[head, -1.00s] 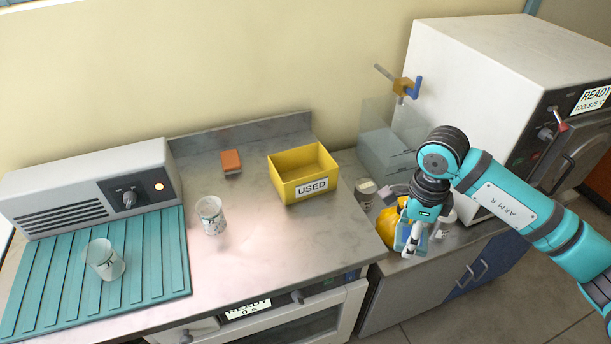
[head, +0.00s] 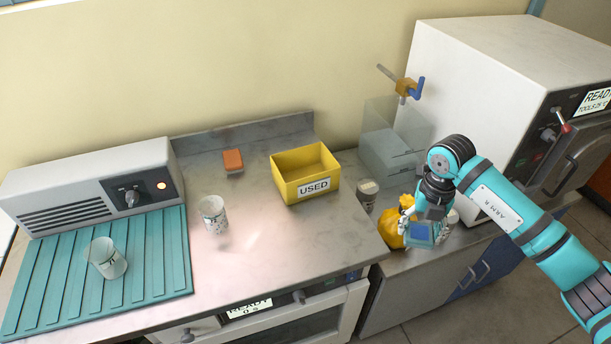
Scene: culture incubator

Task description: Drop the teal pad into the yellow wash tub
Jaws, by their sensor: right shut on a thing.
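The yellow wash tub (head: 283,190), labelled USED, stands open on the steel counter near its right end. My right gripper (head: 421,228) is at the right, over the lower counter, and is shut on the teal pad (head: 420,234). The pad looks like a small blue-teal square at the fingertips, partly covered by the fingers. It is well to the right of the tub and lower in the picture. My left gripper is not in view.
A yellow rounded object (head: 391,231) is just left of my right gripper, beside a lidded jar (head: 367,194). A clear tank (head: 393,150) stands behind. An orange sponge (head: 233,161) and a speckled cup (head: 213,215) are left of the tub. The counter's front middle is clear.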

